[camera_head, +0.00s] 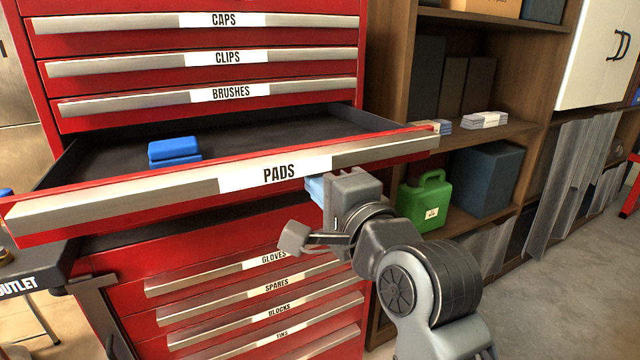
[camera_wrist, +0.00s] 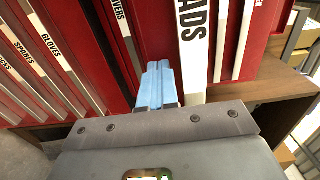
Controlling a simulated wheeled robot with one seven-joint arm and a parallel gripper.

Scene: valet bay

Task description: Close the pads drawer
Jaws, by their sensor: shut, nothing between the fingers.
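The red pads drawer (camera_head: 140,205) is pulled out of the tool cabinet, with a long metal handle strip and a white PADS label. Its dark inside shows and holds a blue block-like item (camera_head: 174,150). In the wrist view the PADS label (camera_wrist: 194,50) stands on edge just right of my fingers. My gripper (camera_head: 314,190) is at the lower edge of the drawer front, right of its middle. Its light blue fingers (camera_wrist: 158,68) are together and hold nothing. The fingertips are partly hidden in the head view, and I cannot tell if they touch the drawer.
Shut drawers lie above, such as brushes (camera_head: 230,93), and below, such as spares (camera_head: 277,285). A wooden shelf (camera_head: 495,135) with a green can (camera_head: 424,202) stands close on the right. A dark outlet-marked surface (camera_head: 30,275) is at the left. The floor at right is clear.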

